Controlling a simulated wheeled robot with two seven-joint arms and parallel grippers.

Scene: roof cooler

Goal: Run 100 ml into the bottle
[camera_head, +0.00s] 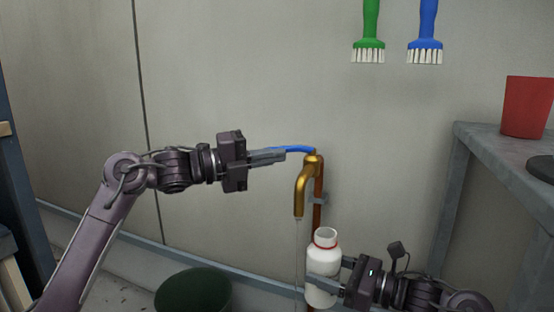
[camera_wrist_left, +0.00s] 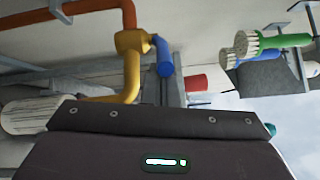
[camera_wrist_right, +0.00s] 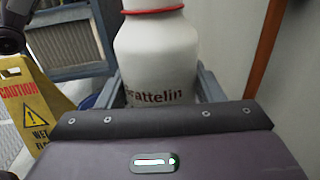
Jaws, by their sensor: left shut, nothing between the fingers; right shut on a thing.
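A brass tap (camera_head: 301,190) with a blue lever (camera_head: 296,149) stands on a copper pipe by the wall. A thin stream (camera_head: 298,245) falls from its spout. My left gripper (camera_head: 284,155) is shut and empty, its fingertips at the lever; contact is unclear. The lever also shows in the left wrist view (camera_wrist_left: 164,57). My right gripper (camera_head: 323,284) is shut around the white bottle (camera_head: 323,262), which is upright and open-mouthed with a red neck ring. In the head view the stream passes left of the bottle, outside its mouth. The right wrist view shows the bottle (camera_wrist_right: 157,55) between the fingers.
A grey table (camera_head: 475,145) on the right carries a red cup (camera_head: 527,107). A green brush (camera_head: 369,40) and a blue brush (camera_head: 425,40) hang on the wall. A dark green round object (camera_head: 193,291) is low at the front.

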